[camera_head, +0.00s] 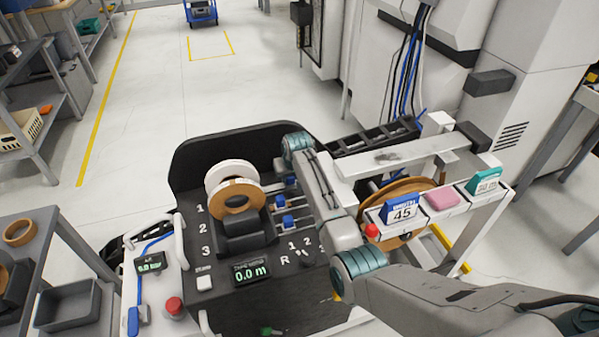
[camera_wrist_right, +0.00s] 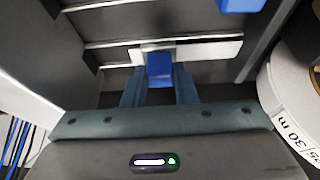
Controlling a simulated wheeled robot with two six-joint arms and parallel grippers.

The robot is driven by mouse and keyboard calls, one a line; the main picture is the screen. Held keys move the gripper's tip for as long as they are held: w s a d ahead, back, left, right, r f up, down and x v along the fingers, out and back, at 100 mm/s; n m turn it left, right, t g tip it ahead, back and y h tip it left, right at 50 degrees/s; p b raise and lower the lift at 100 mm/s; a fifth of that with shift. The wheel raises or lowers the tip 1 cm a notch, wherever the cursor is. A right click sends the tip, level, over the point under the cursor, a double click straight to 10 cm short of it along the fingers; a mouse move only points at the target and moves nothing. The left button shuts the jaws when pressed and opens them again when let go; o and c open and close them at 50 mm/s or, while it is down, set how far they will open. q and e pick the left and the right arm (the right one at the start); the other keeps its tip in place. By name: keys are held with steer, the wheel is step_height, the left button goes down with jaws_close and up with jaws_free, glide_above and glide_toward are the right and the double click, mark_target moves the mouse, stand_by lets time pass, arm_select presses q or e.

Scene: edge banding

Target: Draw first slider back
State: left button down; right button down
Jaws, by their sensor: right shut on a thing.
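The cart's black panel carries short rails with blue slider knobs. The farthest knob (camera_head: 291,180), the first one, is just below my right wrist. In the right wrist view this blue knob (camera_wrist_right: 159,68) sits between the two fingers of my right gripper (camera_wrist_right: 159,90), which is shut on it. The second knob (camera_head: 280,201) sits further left on its rail, and the third knob (camera_head: 287,222) is nearest. A blue knob also shows at the top edge of the wrist view (camera_wrist_right: 240,4). My left gripper is not in view.
White and brown tape rolls (camera_head: 238,196) stand left of the sliders; a white roll is close beside my gripper in the wrist view (camera_wrist_right: 291,105). A display (camera_head: 251,272) reads 0.0 m. A rack with blue, pink and teal blocks (camera_head: 442,199) stands right of my arm.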

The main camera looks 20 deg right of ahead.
steer(key=shift+a, duration=0.8)
steer(key=shift+d, duration=0.1)
steer(key=c, duration=1.2)
jaws_free()
steer(key=shift+o, duration=0.2)
steer(key=b+v, duration=0.1)
steer(key=v, duration=0.9)
steer(key=shift+r+b, duration=0.4)
steer(key=shift+s, duration=0.15)
steer(key=shift+c, duration=0.4)
